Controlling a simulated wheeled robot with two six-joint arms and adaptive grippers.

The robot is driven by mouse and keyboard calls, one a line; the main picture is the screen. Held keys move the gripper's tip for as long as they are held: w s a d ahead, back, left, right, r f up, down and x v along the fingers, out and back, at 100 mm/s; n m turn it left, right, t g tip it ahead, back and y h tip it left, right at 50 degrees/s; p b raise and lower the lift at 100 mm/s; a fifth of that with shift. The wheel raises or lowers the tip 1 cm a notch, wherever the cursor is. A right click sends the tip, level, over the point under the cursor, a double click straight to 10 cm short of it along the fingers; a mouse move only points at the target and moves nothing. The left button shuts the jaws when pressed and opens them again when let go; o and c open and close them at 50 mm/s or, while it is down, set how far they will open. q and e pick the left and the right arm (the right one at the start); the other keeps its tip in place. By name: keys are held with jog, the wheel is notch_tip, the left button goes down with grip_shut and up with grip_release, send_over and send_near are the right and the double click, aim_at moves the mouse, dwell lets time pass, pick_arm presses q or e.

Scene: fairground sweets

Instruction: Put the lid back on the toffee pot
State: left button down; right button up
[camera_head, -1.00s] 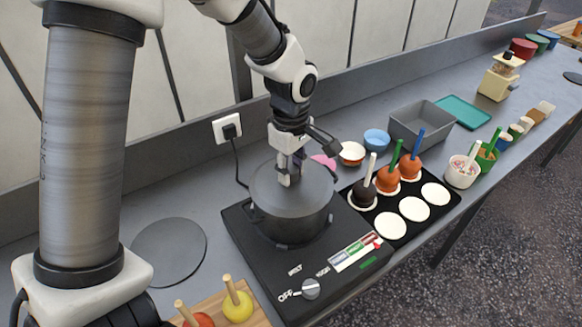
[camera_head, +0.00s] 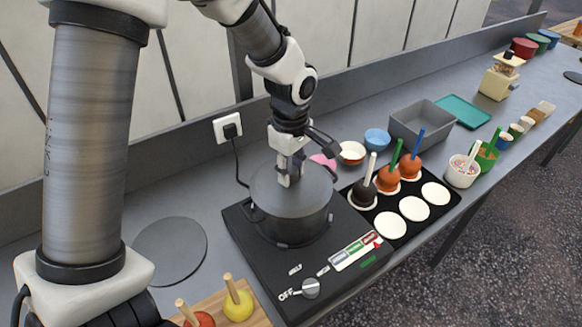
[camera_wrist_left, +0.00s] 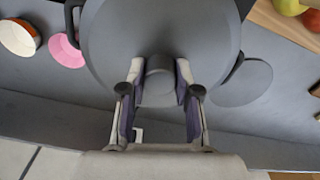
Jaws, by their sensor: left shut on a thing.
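The grey toffee pot (camera_head: 288,224) stands on a black hot plate (camera_head: 340,262). Its grey lid (camera_head: 312,188) sits on top, covering the pot's mouth; I see no clear gap at the rim from here. The lid also fills the upper middle of the left wrist view (camera_wrist_left: 205,50). My left gripper (camera_head: 284,178) comes down from above onto the lid's centre. In the left wrist view its two fingers (camera_wrist_left: 160,85) are closed on the lid's round knob (camera_wrist_left: 160,66). My right gripper does not show.
A flat grey disc (camera_head: 170,250) lies left of the hot plate. Apples on sticks (camera_head: 238,304) stand on a wooden board in front. A black tray (camera_head: 388,226) with dipped apples is to the right. Bowls (camera_head: 352,153) and a grey bin (camera_head: 420,122) stand behind. A cable runs to the wall socket (camera_head: 227,128).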

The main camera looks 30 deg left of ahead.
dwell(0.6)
pick_arm(q)
jog(key=shift+c, duration=1.3)
grip_release()
jog(key=shift+r, duration=0.1)
notch_tip(320, 180, up, 7)
jog(key=p, duration=0.6)
jog(key=shift+p, duration=0.4)
grip_shut()
jog(key=shift+f, duration=0.25)
